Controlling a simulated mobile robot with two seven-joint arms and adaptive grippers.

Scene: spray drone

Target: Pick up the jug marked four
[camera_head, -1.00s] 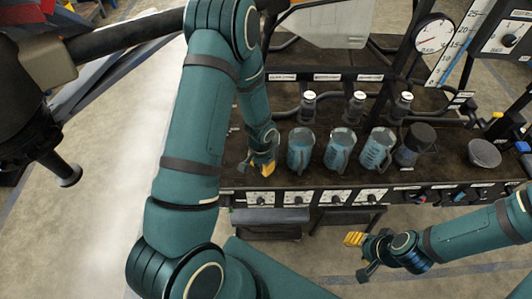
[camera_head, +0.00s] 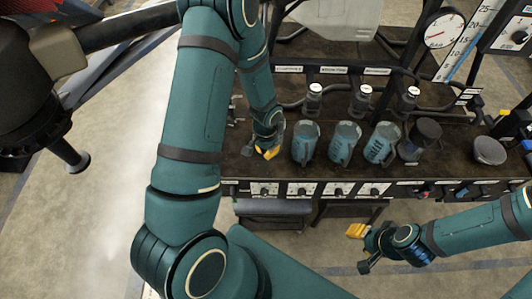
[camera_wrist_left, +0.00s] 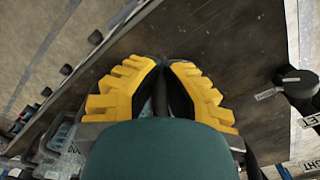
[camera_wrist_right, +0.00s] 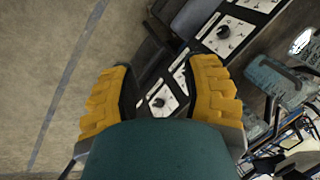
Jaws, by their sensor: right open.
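Three clear bluish jugs with handles stand in a row on the dark bench (camera_head: 450,169) in the head view: a left one (camera_head: 305,146), a middle one (camera_head: 344,146) and a right one (camera_head: 381,147). I cannot read a number on any. My left gripper (camera_head: 267,152) is left of the left jug, apart from it, over the bench. In the left wrist view its yellow fingers (camera_wrist_left: 165,62) come together with nothing visibly held. My right gripper (camera_head: 358,238) is in front of the bench's front edge, open and empty; its spread fingers show in the right wrist view (camera_wrist_right: 160,72).
A dark jug-like container (camera_head: 424,134) and a grey bowl (camera_head: 489,151) stand right of the jugs. Several capped fittings (camera_head: 361,100) and pipes are behind them. A panel with knobs (camera_head: 300,189) runs along the bench front. A round gauge (camera_head: 444,31) stands at the back right.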

